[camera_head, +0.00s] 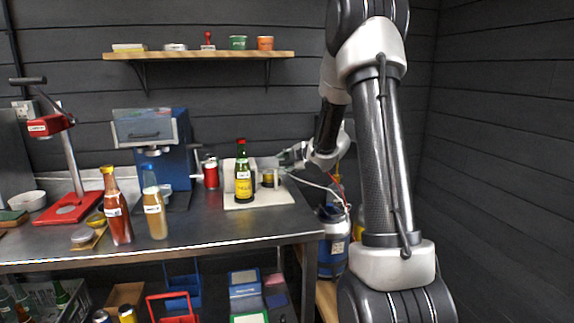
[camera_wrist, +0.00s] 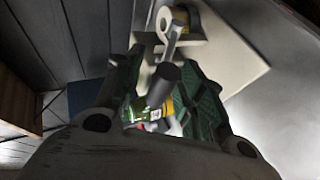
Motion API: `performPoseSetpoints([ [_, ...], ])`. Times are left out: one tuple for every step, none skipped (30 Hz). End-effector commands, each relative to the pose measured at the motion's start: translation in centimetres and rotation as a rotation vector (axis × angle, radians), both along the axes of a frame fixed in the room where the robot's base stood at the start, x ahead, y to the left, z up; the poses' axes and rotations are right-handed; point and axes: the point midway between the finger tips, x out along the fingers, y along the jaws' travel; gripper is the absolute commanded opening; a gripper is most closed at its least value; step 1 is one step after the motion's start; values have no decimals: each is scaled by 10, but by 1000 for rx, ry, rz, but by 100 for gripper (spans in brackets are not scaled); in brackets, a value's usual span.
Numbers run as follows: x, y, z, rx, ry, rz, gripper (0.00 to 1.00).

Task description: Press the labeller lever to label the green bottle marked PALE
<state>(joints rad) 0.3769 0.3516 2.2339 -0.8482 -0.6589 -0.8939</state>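The green bottle (camera_head: 243,178) with a yellow label and a small white tag stands upright on the labeller's pale base (camera_head: 282,195); the tag's lettering is too small to read. My gripper (camera_head: 286,160) is to the right of the bottle at about its shoulder height. In the wrist view, the labeller lever (camera_wrist: 164,84), a metal rod with a dark knob, lies between the two green-padded fingers of my gripper (camera_wrist: 155,95). The fingers are apart, and I cannot tell whether they touch the knob. The bottle's yellow label (camera_wrist: 165,108) shows below the knob, partly hidden.
A red bottle (camera_head: 116,210) and an amber bottle (camera_head: 155,206) stand at the bench front. A blue machine (camera_head: 152,140), a red can (camera_head: 211,173) and a red lever press (camera_head: 72,205) stand left of the labeller. The bench front between is clear.

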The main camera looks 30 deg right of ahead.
Motion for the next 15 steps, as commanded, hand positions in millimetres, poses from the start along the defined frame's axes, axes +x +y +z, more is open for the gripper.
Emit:
performPoseSetpoints([
  [0,0,0,0,1,0,41],
  [0,0,0,0,1,0,41],
  [0,0,0,0,1,0,41],
  [0,0,-1,1,1,0,41],
  [0,0,-1,1,1,0,41],
  [0,0,-1,0,1,-1,41],
  [-1,0,-1,0,1,-1,41],
  [-1,0,0,0,1,-1,41],
  [-3,-1,1,0,1,-1,41],
  [-5,-2,2,0,1,-2,41],
  [-8,-2,4,0,0,-2,41],
  [-13,-3,7,0,-1,-2,41],
  [-18,-4,9,0,-1,-2,41],
  [-23,-5,12,0,0,-4,41],
  [-31,-6,16,-1,0,-4,41],
])
